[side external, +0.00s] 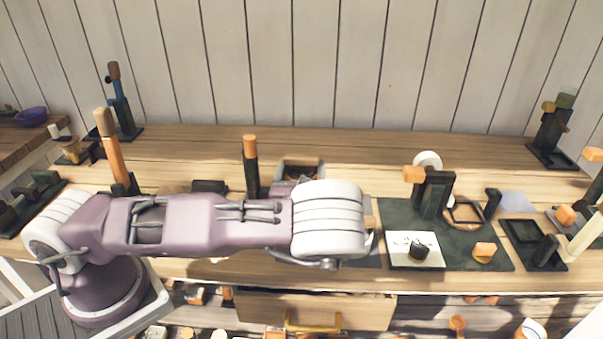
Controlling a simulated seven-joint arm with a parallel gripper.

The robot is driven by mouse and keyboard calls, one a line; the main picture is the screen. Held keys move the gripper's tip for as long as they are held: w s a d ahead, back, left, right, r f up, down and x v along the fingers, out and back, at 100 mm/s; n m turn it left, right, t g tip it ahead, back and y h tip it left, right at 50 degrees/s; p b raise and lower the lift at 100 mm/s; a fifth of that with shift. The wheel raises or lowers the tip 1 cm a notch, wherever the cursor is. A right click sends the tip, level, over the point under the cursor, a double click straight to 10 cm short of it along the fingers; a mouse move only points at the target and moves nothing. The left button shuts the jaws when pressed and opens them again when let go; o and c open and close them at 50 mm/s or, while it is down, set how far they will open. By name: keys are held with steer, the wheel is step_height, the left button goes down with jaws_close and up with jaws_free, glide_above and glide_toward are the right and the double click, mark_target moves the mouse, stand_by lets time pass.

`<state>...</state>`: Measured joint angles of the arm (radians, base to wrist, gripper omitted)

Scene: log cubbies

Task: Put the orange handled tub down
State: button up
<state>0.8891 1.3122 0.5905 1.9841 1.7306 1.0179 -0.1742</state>
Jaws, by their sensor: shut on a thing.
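My arm reaches in from the left over the bench, and its white wrist covers the middle of the bench. My gripper is hidden by the wrist, so its fingers and anything in them do not show. I cannot make out an orange handled tub for certain. A grey open-topped box (300,163) shows just behind the wrist, its lower part hidden. No orange handle is visible on it.
The wooden bench (400,150) is clear along the back. A dark mat (470,262) right of the wrist carries a white card (403,257), dark blocks and orange-topped pieces. A dark post with an orange top (250,165) stands behind my arm. A drawer (270,308) is below.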

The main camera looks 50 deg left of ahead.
step_height(320, 180, up, 9)
steer(key=s+d+r+m+t+h, duration=0.1)
steer(key=s+d+m+t+h, duration=0.1)
steer(key=d, duration=0.4)
steer(key=s+d+r+m+t+h, duration=0.1)
steer(key=s+d+m+t+h, duration=0.1)
steer(key=d+h, duration=0.3)
steer(key=shift+s+d+r+m, duration=0.35)
steer(key=shift+d+m, duration=0.1)
steer(key=shift+m, duration=0.25)
